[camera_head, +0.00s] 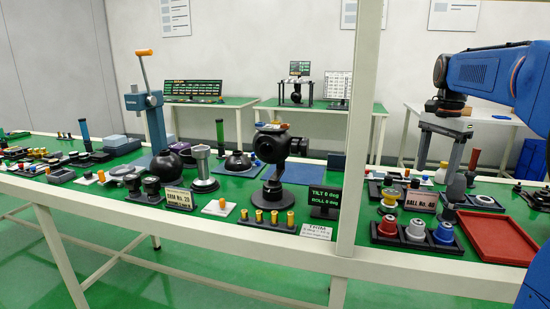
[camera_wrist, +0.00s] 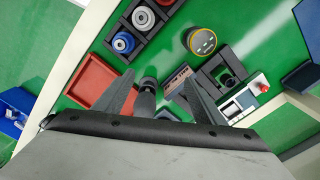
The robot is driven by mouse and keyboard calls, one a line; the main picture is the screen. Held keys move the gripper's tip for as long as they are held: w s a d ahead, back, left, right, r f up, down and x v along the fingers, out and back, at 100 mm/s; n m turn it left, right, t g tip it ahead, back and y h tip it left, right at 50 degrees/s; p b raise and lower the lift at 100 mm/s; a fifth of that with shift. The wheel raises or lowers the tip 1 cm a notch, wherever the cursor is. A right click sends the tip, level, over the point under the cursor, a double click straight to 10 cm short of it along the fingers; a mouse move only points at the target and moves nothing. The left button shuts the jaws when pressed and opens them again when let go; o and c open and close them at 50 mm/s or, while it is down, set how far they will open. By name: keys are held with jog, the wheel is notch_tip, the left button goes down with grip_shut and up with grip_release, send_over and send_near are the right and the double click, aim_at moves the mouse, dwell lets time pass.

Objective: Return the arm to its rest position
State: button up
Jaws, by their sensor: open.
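My gripper (camera_head: 432,168) hangs down from my blue arm at the right of the head view, above the right part of the green bench. In the wrist view its two dark fingers (camera_wrist: 159,78) stand well apart. A dark upright piece with a round top (camera_wrist: 147,88) shows between them in the picture; I see no finger touching it.
A red tray (camera_head: 497,235) lies at the bench's right end. A black rack (camera_head: 403,241) holds red, grey and blue parts near the front edge. A white post (camera_head: 361,120) crosses the head view. A gimbal (camera_head: 274,150) stands left of it.

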jog(key=s+a+f+n+t, duration=0.1)
jog(key=s+a+f+n, duration=0.2)
jog(key=s+a, duration=0.3)
jog(key=s+a+f+n+t, duration=0.1)
jog(key=s+a+f+n, duration=0.25)
jog(key=s, duration=0.45)
jog(key=s+a+f+n+t, duration=0.1)
jog(key=s+a+f+n, duration=0.1)
jog(key=s+f+n, duration=0.2)
jog(key=s+a+f+n+t, duration=0.1)
jog(key=s+a+f+n, duration=0.2)
jog(key=s+f, duration=0.6)
jog(key=shift+s+a+f+n+t, duration=0.3)
jog(key=shift+s+a+f+n, duration=0.1)
jog(key=shift+s, duration=0.85)
